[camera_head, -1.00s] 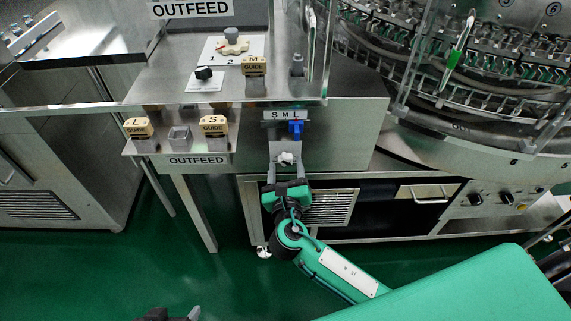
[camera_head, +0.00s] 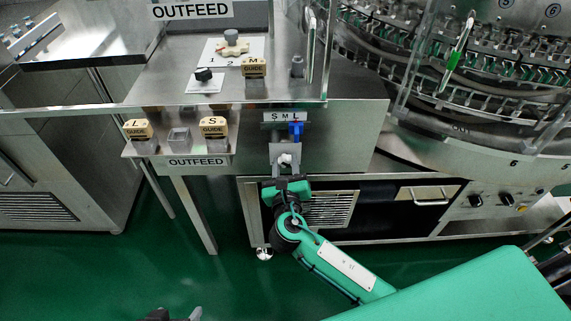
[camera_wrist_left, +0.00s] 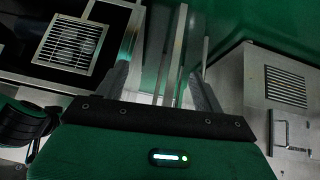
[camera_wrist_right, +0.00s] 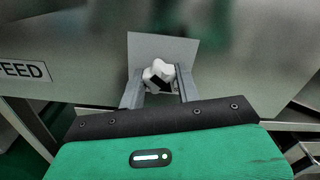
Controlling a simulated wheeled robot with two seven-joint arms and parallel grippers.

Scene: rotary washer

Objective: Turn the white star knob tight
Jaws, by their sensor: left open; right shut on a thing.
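The white star knob (camera_head: 286,159) sits on a grey plate (camera_head: 277,149) on the machine's front, below the S M L scale (camera_head: 285,117) with its blue pointer (camera_head: 296,131). My right gripper (camera_head: 286,165) is at the knob, shut on it with one finger on either side. In the right wrist view the white lobed knob (camera_wrist_right: 159,73) shows between the fingertips, partly hidden by them. My left gripper (camera_head: 174,314) is low at the picture's bottom edge, open and empty, away from the knob. Its spread fingers (camera_wrist_left: 164,88) show in the left wrist view.
Left of the knob, an outfeed shelf (camera_head: 160,149) holds guide blocks L (camera_head: 137,130) and S (camera_head: 214,127) and a clear empty holder (camera_head: 180,138). Green floor lies open below.

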